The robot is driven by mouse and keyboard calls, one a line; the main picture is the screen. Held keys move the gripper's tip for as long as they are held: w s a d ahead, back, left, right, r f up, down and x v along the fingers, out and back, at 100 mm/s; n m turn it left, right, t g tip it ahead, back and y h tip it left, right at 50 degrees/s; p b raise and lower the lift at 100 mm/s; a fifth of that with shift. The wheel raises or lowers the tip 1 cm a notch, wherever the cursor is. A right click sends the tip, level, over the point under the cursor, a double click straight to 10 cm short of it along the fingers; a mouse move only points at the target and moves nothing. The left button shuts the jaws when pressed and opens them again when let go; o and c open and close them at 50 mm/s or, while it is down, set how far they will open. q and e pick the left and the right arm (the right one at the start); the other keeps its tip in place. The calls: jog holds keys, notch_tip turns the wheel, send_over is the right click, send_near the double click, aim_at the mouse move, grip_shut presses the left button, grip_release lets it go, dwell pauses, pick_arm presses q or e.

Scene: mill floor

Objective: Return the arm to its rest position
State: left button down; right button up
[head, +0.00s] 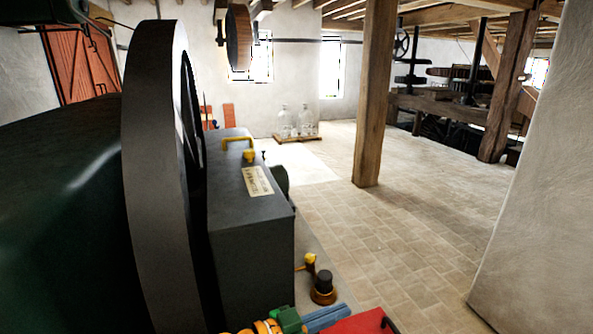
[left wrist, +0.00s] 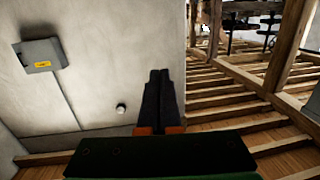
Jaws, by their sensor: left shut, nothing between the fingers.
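My left gripper (head: 335,316) shows at the bottom edge of the head view, with a green body, orange parts and blue-grey fingers pointing right. Its arm is mostly cut off by the frame. In the left wrist view the two dark fingers of this gripper (left wrist: 159,73) stand side by side, shut and empty, above orange bases and the green body. The fingertips appear clear of the pale wall (left wrist: 95,65) behind them. My right gripper is not in view.
A dark machine housing (head: 250,235) with a flywheel (head: 150,150) fills the left. A brass-based knob (head: 323,287) and a red item (head: 355,323) are close to the gripper. A wooden post (head: 372,100) and a white wall (head: 540,200) flank open tiled floor (head: 390,240).

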pick_arm(q)
jog(key=s+a+f+n+t+y, duration=0.2)
jog(key=a+f+n+y, duration=0.2)
jog(key=a+n+y, duration=0.15)
jog(key=s+a+f+n+t+y, duration=0.2)
jog(key=a+f+n+t+y, duration=0.1)
jog(key=a+f+n+y, duration=0.25)
jog(key=s+a+f+g+y, duration=0.2)
jog(key=s+a+f+g, duration=0.25)
jog(key=s+a, duration=0.4)
jog(key=s+a+f+g+y, duration=0.25)
jog(key=s+a+g, duration=0.25)
jog(key=s, duration=0.6)
notch_tip(320, 180, down, 17)
jog(key=s, duration=0.2)
jog(key=s+a+f+g+b, duration=0.1)
jog(key=s+a+f+g, duration=0.1)
jog(key=s+f, duration=0.9)
jog(key=shift+s+f+m+b, duration=0.3)
jog(key=shift+s+f+m, duration=0.1)
jog(key=shift+s, duration=0.25)
